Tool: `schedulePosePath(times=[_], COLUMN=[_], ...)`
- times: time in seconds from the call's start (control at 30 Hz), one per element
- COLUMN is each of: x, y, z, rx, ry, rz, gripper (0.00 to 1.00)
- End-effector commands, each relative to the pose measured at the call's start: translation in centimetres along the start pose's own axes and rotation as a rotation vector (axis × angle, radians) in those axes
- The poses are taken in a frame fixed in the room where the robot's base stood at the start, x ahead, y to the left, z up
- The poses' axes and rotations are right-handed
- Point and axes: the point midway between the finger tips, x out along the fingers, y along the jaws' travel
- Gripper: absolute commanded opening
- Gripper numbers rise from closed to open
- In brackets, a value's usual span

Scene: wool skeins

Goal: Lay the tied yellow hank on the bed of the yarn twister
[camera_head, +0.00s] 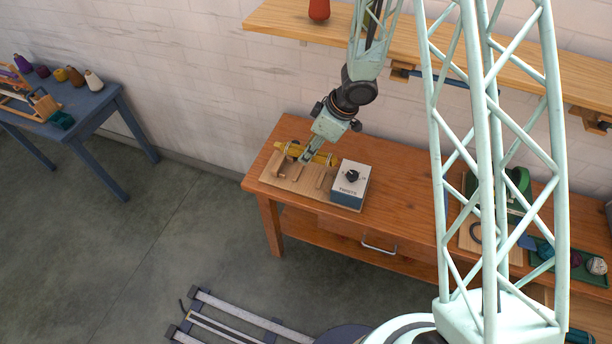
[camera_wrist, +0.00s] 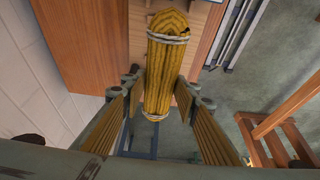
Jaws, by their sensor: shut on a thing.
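The yellow hank (camera_head: 322,158) is a long ribbed roll with white ties near its ends, plain in the wrist view (camera_wrist: 165,65). My gripper (camera_head: 309,156) reaches down over the left part of the twister and is shut on the hank around its middle. In the wrist view the hank lies between the two fingers of my gripper (camera_wrist: 158,92). The yarn twister has a wooden bed (camera_head: 295,186) with upright blocks and a white and blue box (camera_head: 349,184) with a black knob. The hank shows along the bed's back side; I cannot tell whether it touches the bed.
The twister stands at the left end of a wooden bench (camera_head: 395,215). A wall shelf (camera_head: 290,22) runs above. A blue table (camera_head: 75,100) with yarn cones stands at far left. A green tray (camera_head: 590,272) with yarn balls lies to the right on the bench.

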Motion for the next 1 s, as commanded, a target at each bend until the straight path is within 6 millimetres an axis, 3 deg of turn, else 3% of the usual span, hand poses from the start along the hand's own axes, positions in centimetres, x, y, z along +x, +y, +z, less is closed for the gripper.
schedulePosePath(times=[0.37, 0.73, 1.0], x=[0.6, 4.7, 5.8], y=[0.0, -0.1, 0.0], z=[0.3, 2.0, 2.5], rx=[0.001, 0.002, 0.001], ry=[-0.001, -0.001, -0.001], rz=[-0.001, -0.001, 0.0], gripper=[0.17, 0.17, 0.17])
